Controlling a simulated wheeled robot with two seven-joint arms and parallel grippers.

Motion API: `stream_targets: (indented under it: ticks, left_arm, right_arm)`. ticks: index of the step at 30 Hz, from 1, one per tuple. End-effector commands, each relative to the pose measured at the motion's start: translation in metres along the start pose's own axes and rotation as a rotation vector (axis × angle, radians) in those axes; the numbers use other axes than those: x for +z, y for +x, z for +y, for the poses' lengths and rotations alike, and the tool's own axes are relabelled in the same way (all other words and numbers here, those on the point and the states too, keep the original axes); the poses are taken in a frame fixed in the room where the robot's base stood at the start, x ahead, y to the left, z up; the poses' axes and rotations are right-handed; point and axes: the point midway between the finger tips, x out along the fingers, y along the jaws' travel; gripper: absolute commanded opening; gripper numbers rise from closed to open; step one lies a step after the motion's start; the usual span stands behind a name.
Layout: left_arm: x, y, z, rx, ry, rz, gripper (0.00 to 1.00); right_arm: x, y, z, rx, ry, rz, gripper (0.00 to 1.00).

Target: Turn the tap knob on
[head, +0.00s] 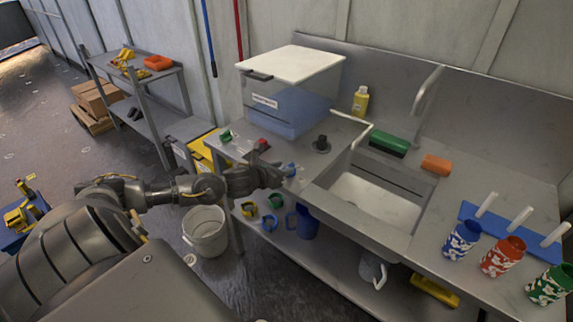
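A dark round knob (321,145), which looks like the tap knob, stands on the metal counter just left of the sink basin (370,195). A pale bent tube (352,119) rises behind it, and a grey curved pipe (428,90) stands at the back wall; I cannot tell which is the spout. My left gripper (284,174) reaches in from the left over the counter's front edge, left of and nearer than the knob, apart from it. A small blue item shows at its tips; I cannot tell whether it is held or whether the fingers are open. My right gripper is out of view.
A white-topped metal box (291,90) stands behind the gripper, with a red item (262,144) in front. A yellow bottle (360,101), green brush (389,143) and orange sponge (436,165) line the sink's back. Patterned cups (461,240) stand right. A bucket (206,231) is on the floor.

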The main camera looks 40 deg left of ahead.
Motion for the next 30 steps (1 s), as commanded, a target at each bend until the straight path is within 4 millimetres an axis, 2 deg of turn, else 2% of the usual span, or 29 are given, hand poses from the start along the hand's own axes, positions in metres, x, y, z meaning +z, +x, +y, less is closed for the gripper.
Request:
stream_targets:
  ticks: [6, 17, 25, 30]
  left_arm:
    - [0.001, 0.024, 0.000, 0.000, -0.002, -0.001, 0.35]
    - [0.000, 0.029, 0.000, 0.000, 0.000, 0.000, 0.35]
    - [0.000, 0.029, 0.000, 0.000, 0.000, 0.000, 0.01]
    - [0.000, 0.029, 0.000, 0.001, -0.001, 0.000, 0.00]
  right_arm:
    - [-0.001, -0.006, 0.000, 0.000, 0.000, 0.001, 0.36]
    - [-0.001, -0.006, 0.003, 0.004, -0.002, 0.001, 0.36]
    - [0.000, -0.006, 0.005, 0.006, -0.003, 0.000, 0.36]
    - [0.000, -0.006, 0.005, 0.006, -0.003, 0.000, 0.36]
